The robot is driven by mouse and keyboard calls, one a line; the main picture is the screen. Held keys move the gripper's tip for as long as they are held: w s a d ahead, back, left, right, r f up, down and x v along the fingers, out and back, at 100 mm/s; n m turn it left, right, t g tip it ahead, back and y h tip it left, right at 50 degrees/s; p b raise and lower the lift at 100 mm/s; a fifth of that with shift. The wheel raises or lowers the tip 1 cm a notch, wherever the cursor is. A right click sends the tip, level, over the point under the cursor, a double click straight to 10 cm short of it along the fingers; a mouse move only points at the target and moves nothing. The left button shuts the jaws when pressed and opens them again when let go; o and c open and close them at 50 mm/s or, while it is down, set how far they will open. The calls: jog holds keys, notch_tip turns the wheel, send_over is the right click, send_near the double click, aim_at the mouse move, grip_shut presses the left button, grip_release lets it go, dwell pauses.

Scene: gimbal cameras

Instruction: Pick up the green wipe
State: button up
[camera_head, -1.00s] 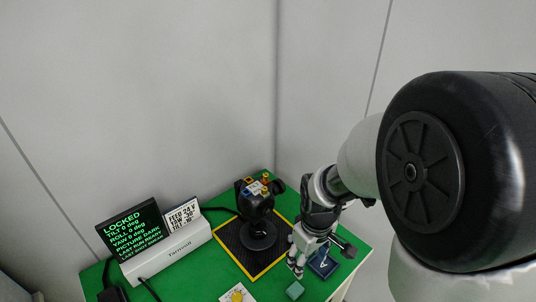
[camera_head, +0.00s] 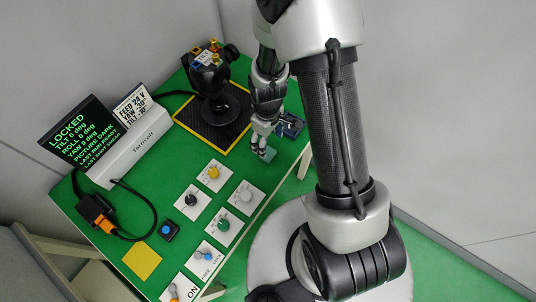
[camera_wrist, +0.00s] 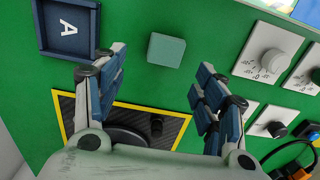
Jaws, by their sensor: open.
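The green wipe is a small teal-green block (camera_wrist: 165,49) lying on the green tabletop. In the wrist view it sits just beyond my fingertips, roughly between the lines of the two fingers. In the head view the wipe (camera_head: 268,154) shows partly, right at my fingertips. My gripper (camera_wrist: 157,75) is open, with one finger on each side and nothing between them. In the head view my gripper (camera_head: 260,146) points down close over the table; the exact gap to the wipe cannot be told.
A blue tray marked A (camera_wrist: 67,53) lies left of the wipe, close to my left finger. A black gimbal (camera_head: 212,82) stands on a yellow-edged mat (camera_head: 183,118). Several knob panels (camera_head: 214,173) lie nearby. A display console (camera_head: 128,152) stands at the left.

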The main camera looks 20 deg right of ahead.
aim_at(267, 152)
jog(key=f, duration=0.2)
jog(key=f+b, duration=0.2)
jog(key=f, duration=0.1)
jog(key=shift+s+a+f, duration=0.2)
jog(key=shift+s+f, duration=0.1)
jog(key=shift+f, duration=0.05)
jog(key=shift+r, duration=0.1)
jog(key=shift+c, duration=0.6)
jog(key=c, duration=0.8)
